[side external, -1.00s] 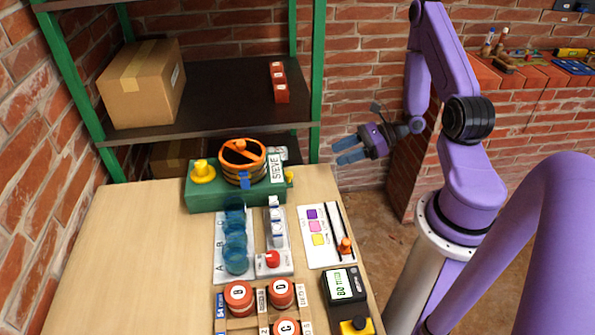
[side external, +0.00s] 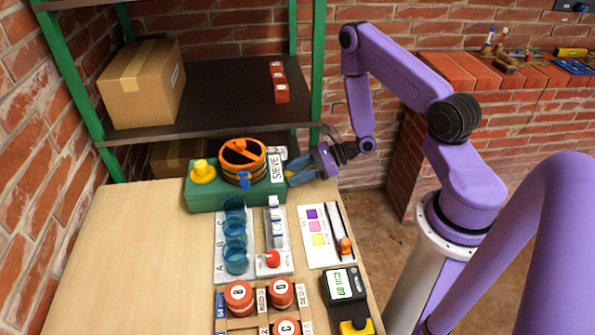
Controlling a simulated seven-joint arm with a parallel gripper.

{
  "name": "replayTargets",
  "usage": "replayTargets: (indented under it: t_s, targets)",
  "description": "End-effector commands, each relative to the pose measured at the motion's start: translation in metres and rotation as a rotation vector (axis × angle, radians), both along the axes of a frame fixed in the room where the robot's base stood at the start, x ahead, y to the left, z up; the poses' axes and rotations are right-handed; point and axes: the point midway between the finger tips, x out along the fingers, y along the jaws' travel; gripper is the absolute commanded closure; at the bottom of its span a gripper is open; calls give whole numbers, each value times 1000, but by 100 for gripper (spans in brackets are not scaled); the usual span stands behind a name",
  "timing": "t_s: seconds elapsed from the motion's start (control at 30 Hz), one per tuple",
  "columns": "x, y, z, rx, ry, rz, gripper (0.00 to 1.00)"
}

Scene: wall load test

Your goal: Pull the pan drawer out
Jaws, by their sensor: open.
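The green sieve base (side external: 225,199) stands at the far end of the wooden table and carries an orange-rimmed round sieve (side external: 243,160) and a white SIEVE label (side external: 278,168). No open drawer shows on it. My gripper (side external: 291,178) has purple body and blue fingers and is open. Its fingertips are at the right end of the green base, where a small yellow knob is now hidden behind them. I cannot tell whether the fingers touch the knob or lie around it.
A yellow knob (side external: 202,171) stands on the base's left. Blue clear cups (side external: 236,261), a switch block (side external: 273,262), a colour card (side external: 318,241) and red-lidded jars (side external: 239,298) fill the table nearer the camera. A green-posted shelf (side external: 214,100) rises behind. The table's left is clear.

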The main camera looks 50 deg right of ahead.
Motion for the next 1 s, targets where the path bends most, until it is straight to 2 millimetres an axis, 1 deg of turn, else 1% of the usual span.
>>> replayTargets:
  t_s: [0.2, 0.27, 0.3, 0.33, 0.37, 0.53, 0.63, 0.9, 1.0]
  targets:
    - [0, 0, 0, 0, 0, 1, 52]
    - [0, 0, 0, 0, 0, 1, 71]
    - [0, 0, 0, 0, 0, 1, 84]
    - [0, 0, 0, 0, 0, 1, 94]
    - [0, 0, 0, 0, 0, 1, 100]
    - [-1, -1, 0, 1, 1, 0, 100]
    - [-7, -8, 0, 1, 3, -3, 100]
    - [-39, -42, 0, 1, 3, -7, 100]
    - [-48, -50, 0, 1, 2, -6, 100]
